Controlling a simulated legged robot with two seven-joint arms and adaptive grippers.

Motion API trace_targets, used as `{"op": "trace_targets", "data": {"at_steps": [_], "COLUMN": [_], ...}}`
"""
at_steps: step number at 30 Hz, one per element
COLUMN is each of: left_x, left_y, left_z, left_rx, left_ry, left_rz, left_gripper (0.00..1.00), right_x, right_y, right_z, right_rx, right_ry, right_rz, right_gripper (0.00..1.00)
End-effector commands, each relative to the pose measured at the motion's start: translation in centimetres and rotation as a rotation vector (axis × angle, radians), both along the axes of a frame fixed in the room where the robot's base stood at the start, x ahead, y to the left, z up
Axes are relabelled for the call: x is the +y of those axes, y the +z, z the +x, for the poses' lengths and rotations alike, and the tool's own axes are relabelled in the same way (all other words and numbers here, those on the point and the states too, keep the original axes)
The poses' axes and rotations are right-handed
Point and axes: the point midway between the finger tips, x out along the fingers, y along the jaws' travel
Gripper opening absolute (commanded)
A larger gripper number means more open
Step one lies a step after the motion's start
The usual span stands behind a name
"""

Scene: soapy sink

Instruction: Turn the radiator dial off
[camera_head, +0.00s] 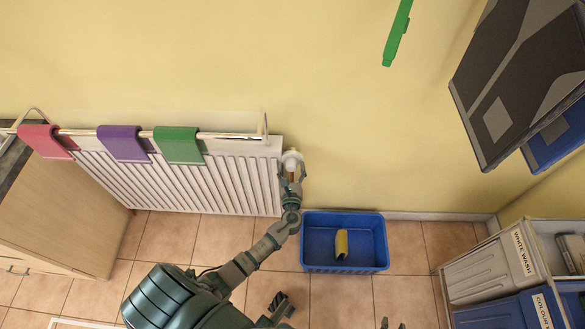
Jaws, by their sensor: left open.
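The white radiator dial (292,157) sits at the upper right corner of the white radiator (215,180), by the yellow wall. My left gripper (292,172) is open just below the dial, its fingers on either side of a small tan part under the dial's white top. I cannot tell whether the fingers touch it. The dial's lower part is partly hidden by the fingers.
A towel rail with pink (45,140), purple (122,142) and green (178,144) cloths hangs over the radiator. A blue crate (310,268) holding a yellow sponge (342,244) is on the tiles, right of my left arm. Laundry bins (495,270) stand at right, a wooden cabinet (60,215) at left.

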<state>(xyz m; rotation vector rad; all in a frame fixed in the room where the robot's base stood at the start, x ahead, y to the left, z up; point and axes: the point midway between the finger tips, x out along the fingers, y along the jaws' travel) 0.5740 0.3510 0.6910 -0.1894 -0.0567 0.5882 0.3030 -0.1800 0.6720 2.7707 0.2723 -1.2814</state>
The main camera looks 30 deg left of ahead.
Motion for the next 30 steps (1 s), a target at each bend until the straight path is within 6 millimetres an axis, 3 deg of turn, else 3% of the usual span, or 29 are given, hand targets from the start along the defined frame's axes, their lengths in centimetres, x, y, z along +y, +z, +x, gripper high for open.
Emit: {"op": "trace_targets", "data": {"at_steps": [9, 15, 17, 30], "left_x": [0.2, 0.2, 0.2, 0.2], "left_y": [0.0, 0.0, 0.0, -0.1], "left_z": [0.2, 0.2, 0.2, 0.2], "left_rx": [-0.001, -0.001, -0.001, -0.048], "left_ry": [0.000, 0.000, 0.000, 0.001], "left_rz": [-0.001, -0.001, -0.001, -0.082], "left_gripper": [0.69, 0.19, 0.09, 0.09], "right_x": [0.1, 0.1, 0.1, 0.5], "right_y": [0.0, 0.0, 0.0, 0.4], "right_z": [0.2, 0.3, 0.3, 1.3], "right_rx": [-0.008, -0.008, -0.008, -0.073], "right_ry": [0.001, 0.000, 0.000, 0.004], "right_rz": [0.002, 0.002, 0.002, 0.020], "right_gripper": [0.40, 0.40, 0.40, 0.40]}}
